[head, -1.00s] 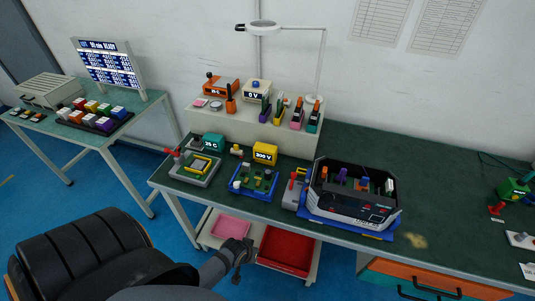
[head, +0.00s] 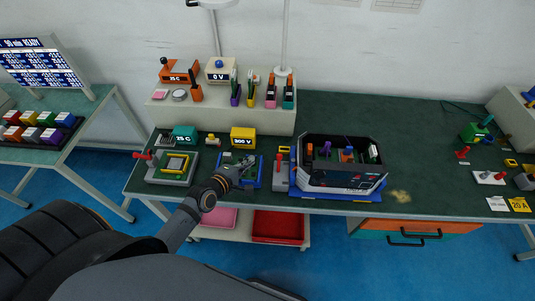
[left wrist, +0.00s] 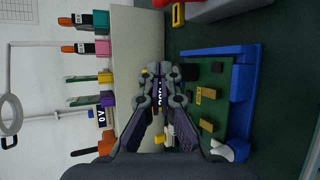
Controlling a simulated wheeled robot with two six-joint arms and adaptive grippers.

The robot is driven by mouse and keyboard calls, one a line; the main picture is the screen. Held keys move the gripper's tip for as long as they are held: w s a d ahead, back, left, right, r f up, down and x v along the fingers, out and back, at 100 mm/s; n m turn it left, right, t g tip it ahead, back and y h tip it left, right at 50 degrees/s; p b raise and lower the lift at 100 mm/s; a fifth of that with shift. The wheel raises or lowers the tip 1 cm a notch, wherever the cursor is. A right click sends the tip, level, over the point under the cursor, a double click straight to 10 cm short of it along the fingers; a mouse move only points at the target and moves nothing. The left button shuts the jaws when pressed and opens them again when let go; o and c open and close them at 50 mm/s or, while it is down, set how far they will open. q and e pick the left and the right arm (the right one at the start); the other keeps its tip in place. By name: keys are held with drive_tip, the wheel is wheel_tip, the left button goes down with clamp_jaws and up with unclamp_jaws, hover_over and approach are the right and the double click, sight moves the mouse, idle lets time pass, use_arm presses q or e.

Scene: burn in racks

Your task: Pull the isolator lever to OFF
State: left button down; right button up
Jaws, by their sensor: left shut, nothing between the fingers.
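A grey box with a red lever (head: 282,160) stands on the green bench, between a blue-framed board and a black rack. I take this to be the isolator; the lever looks upright, and I cannot read any ON or OFF mark. My left gripper (head: 243,166) is over the blue-framed board (head: 247,181), left of the lever and apart from it. In the left wrist view the left gripper (left wrist: 161,70) is shut and empty, beside the board (left wrist: 245,85). A grey box edge (left wrist: 215,10) shows at the top there. My right gripper is not in view.
The black rack (head: 340,180) stands close right of the lever box. A yellow 300 V display (head: 243,138) and a raised shelf (head: 225,118) stand behind. A grey fixture with another red lever (head: 172,170) is at the left.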

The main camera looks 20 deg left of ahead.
sight(279, 163)
use_arm(q)
drive_tip(key=shift+s+d+r, duration=0.1)
drive_tip(key=shift+d, duration=0.2)
drive_tip(key=shift+w+f, duration=0.2)
drive_tip(key=shift+w, duration=0.2)
drive_tip(key=b+x, duration=0.1)
drive_tip(key=x, duration=0.7)
drive_tip(key=shift+w+d+f+b, duration=0.15)
drive_tip(key=shift+w+f+b, duration=0.1)
drive_tip(key=shift+w+b, duration=0.05)
drive_tip(key=d, duration=0.1)
drive_tip(key=s+d+p, duration=0.1)
drive_tip(key=d+r+p, duration=0.1)
drive_tip(key=shift+s+d, duration=0.15)
drive_tip(key=shift+d, duration=0.1)
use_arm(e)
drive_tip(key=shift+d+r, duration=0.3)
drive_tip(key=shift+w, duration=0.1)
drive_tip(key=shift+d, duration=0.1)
